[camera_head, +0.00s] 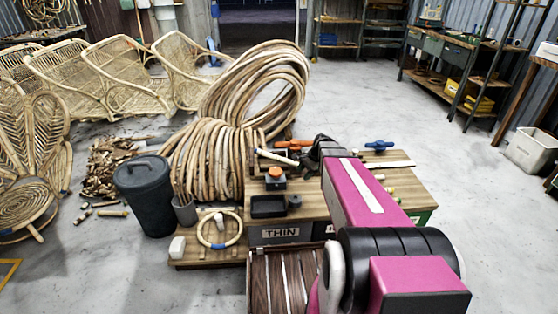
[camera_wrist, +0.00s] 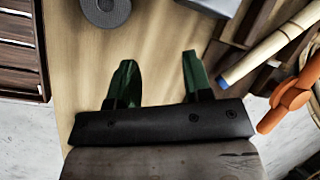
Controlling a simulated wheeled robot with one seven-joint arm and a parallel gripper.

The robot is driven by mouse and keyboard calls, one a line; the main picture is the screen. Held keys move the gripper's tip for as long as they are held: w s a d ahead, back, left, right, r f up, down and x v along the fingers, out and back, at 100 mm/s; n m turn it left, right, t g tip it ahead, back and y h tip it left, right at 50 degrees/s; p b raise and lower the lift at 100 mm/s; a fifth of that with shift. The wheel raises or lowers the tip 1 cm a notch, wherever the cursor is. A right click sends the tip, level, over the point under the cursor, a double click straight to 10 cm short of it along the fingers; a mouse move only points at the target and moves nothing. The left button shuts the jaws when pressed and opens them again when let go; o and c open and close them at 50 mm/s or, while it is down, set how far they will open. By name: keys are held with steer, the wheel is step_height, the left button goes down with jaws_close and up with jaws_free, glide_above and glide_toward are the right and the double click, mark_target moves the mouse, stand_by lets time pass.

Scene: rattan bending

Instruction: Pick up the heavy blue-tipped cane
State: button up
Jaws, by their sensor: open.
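In the wrist view, a pale tan cane with a blue tip (camera_wrist: 262,50) lies slanted at the upper right, beside my gripper's right finger and not between the fingers. Its far end is cut off by the picture edge. My gripper (camera_wrist: 159,62) is open, with two dark green fingers apart and only bare wooden bench top showing between them. In the head view, my dark gripper (camera_head: 318,148) is over the back of the bench, partly hidden by my arm.
An orange clamp (camera_wrist: 290,100) is close to the right of the cane. The wooden bench (camera_head: 402,186) also holds a black tray (camera_head: 268,206) and a blue clamp (camera_head: 379,145). Large rattan coils (camera_head: 203,160) stand at left.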

mark_target(297, 163)
steer(key=w+d+f+m+t+y, duration=0.1)
steer(key=w+d+m+y, duration=0.15)
steer(key=w+m, duration=0.4)
steer(key=w+d+f+m+t+y, duration=0.1)
steer(key=w+d+m, duration=0.3)
steer(key=w, duration=0.5)
steer(key=x, duration=1.1)
steer(key=shift+a+r, duration=0.3)
steer(key=c, duration=0.8)
